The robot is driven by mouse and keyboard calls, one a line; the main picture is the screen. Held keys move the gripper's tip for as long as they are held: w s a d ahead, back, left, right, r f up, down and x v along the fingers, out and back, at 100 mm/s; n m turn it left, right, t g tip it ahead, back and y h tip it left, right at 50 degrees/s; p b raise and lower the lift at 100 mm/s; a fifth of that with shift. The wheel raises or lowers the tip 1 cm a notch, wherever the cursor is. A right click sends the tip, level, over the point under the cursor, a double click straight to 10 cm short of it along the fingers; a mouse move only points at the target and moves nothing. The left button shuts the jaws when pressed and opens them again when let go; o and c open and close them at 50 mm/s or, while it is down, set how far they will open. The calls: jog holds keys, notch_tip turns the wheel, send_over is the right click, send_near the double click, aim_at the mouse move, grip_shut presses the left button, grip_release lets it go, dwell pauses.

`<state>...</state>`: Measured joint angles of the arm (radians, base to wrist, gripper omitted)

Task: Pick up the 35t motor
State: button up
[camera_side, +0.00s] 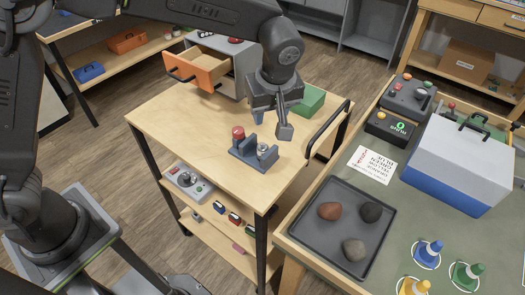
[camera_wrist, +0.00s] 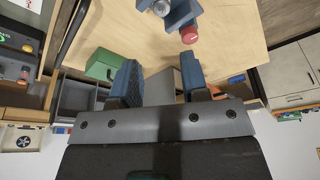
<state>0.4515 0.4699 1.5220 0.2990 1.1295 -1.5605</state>
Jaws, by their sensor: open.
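A blue-grey holder (camera_side: 243,154) stands on the wooden cart top, and its edge shows in the wrist view (camera_wrist: 183,12). A red-topped cylinder (camera_side: 238,132) sits upright at its left end and a silver cylinder (camera_side: 263,150) at its right end. In the wrist view the red cylinder (camera_wrist: 191,36) and silver cylinder (camera_wrist: 162,8) are at the top. No label is legible, so I cannot tell which is the 35t motor. My gripper (camera_side: 271,125) is open and empty, above and behind the holder; its fingers show wide apart in the wrist view (camera_wrist: 159,62).
A green box (camera_side: 309,100) stands behind my gripper. A cabinet with an open orange drawer (camera_side: 197,67) is at the cart's back left, and a black handle (camera_side: 328,129) rises at the right edge. The cart's front left is clear. A grey tray (camera_side: 312,240) holds stones.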

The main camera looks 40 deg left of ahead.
send_over(262, 144)
jog(key=d, duration=0.2)
jog(key=f, duration=0.5)
jog(key=shift+s+a+f, duration=0.2)
jog(key=shift+a+f, duration=0.05)
jog(key=shift+s+x, duration=0.1)
jog(key=shift+x, duration=1.3)
jog(key=shift+s+x, duration=0.15)
jog(key=shift+x, duration=1.25)
jog(key=shift+d, duration=0.1)
jog(key=shift+c, duration=0.4)
jog(key=shift+s+f, duration=0.1)
grip_shut()
